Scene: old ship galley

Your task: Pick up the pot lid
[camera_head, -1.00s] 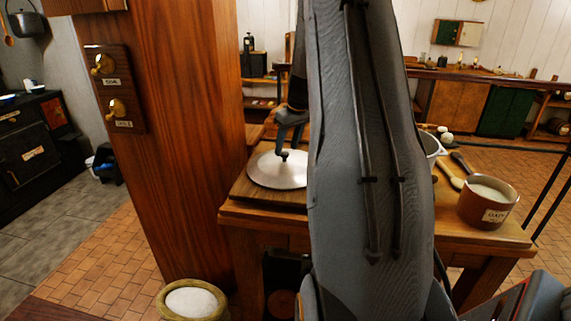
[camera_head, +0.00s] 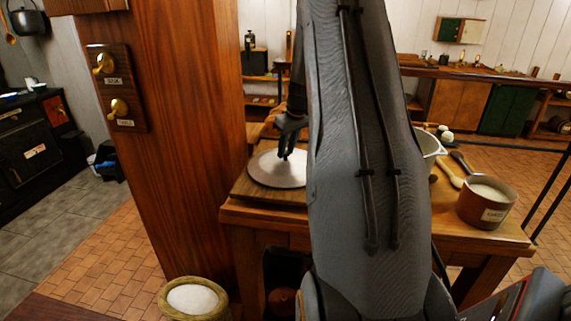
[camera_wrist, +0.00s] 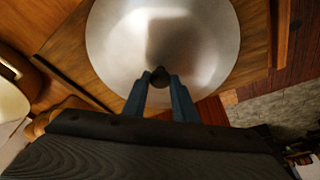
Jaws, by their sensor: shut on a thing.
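The pot lid (camera_head: 270,172) is a round, pale metal disc with a dark knob. It lies on a wooden board on the table, or just above it; I cannot tell which. My gripper (camera_head: 286,154) is at the middle of the lid, pointing down, shut on its knob. In the wrist view the lid (camera_wrist: 115,45) fills the upper middle, and the dark knob (camera_wrist: 160,74) sits between the fingertips of my gripper (camera_wrist: 160,82). My arm hides the lid's right side in the head view.
The wooden table (camera_head: 265,213) also bears a grey pot (camera_head: 430,146), a brown labelled crock (camera_head: 487,203) and a wooden spoon (camera_head: 447,174). A thick wooden post (camera_head: 185,130) stands close on the left. A sack of white stuff (camera_head: 193,299) stands on the floor in front.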

